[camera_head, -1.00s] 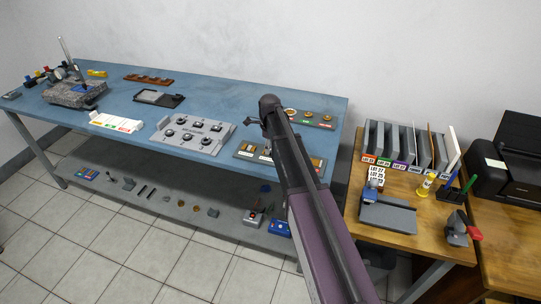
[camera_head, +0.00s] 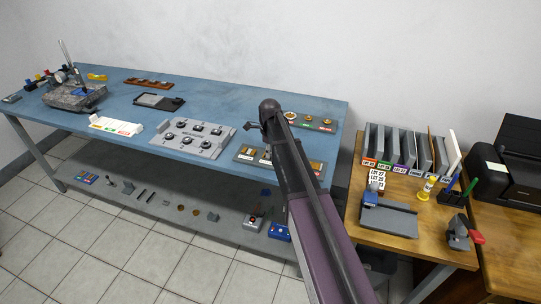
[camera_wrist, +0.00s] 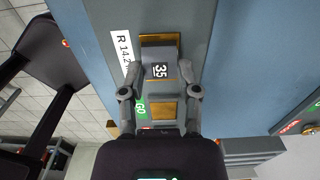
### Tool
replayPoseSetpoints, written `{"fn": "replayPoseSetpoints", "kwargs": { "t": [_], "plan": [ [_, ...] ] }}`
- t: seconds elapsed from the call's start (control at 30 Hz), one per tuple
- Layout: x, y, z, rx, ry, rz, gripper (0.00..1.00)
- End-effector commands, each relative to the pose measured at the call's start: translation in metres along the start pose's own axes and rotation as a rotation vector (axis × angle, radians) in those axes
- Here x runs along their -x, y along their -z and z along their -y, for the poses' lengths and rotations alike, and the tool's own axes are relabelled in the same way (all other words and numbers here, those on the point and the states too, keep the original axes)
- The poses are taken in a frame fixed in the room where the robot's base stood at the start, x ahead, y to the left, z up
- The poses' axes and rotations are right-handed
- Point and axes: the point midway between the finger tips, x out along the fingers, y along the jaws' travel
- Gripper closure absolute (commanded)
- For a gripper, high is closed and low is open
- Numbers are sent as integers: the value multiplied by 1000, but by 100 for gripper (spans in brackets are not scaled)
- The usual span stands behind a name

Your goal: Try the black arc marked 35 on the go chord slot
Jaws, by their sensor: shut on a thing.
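A dark grey-black block marked 35 (camera_wrist: 160,54) is held between the two fingers of my gripper (camera_wrist: 159,76) in the wrist view. My gripper is shut on it, a finger on each side. It sits over a grey gauge plate (camera_wrist: 110,20) with a white label reading R 14.2. A brass-coloured edge shows just beyond the block. A green GO label (camera_wrist: 140,109) and a brass pad (camera_wrist: 163,108) lie nearer my wrist. In the head view my arm hides the block and part of the plate (camera_head: 243,155). Whether the block touches the plate I cannot tell.
A grey fixture with several black knobs (camera_head: 190,155) stands left of the plate on the blue bench (camera_head: 230,105). Another plate with round brass parts (camera_head: 333,119) lies behind. A wooden side table (camera_head: 400,257) with upright dividers is at right.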

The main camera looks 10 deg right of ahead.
Motion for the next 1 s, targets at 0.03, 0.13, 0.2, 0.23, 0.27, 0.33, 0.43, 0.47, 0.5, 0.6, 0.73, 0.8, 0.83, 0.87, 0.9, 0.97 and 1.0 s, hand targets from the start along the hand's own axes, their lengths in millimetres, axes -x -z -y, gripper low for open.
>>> {"fn": "replayPoseSetpoints", "kwargs": {
  "t": [0.03,0.13,0.2,0.23,0.27,0.33,0.43,0.47,0.5,0.6,0.73,0.8,0.83,0.87,0.9,0.97,1.0],
  "plan": [
    [2,0,0,0,0,0,100],
    [7,0,0,0,0,0,100],
    [12,0,0,0,0,0,100],
    [14,0,0,0,0,0,100],
    [15,0,0,0,0,0,100],
    [19,0,0,0,0,0,100],
    [25,0,0,0,0,0,100],
    [26,0,0,0,0,0,100],
    [29,0,0,0,0,0,100],
    [34,0,0,0,0,0,100],
    [42,0,0,0,0,0,100],
    [45,0,0,0,0,0,100],
    [47,0,0,0,0,0,100],
    [48,0,0,0,0,0,100],
    [49,0,0,0,0,0,100],
    [50,0,0,0,0,0,100],
    [50,0,0,0,0,0,100]
  ]
}}
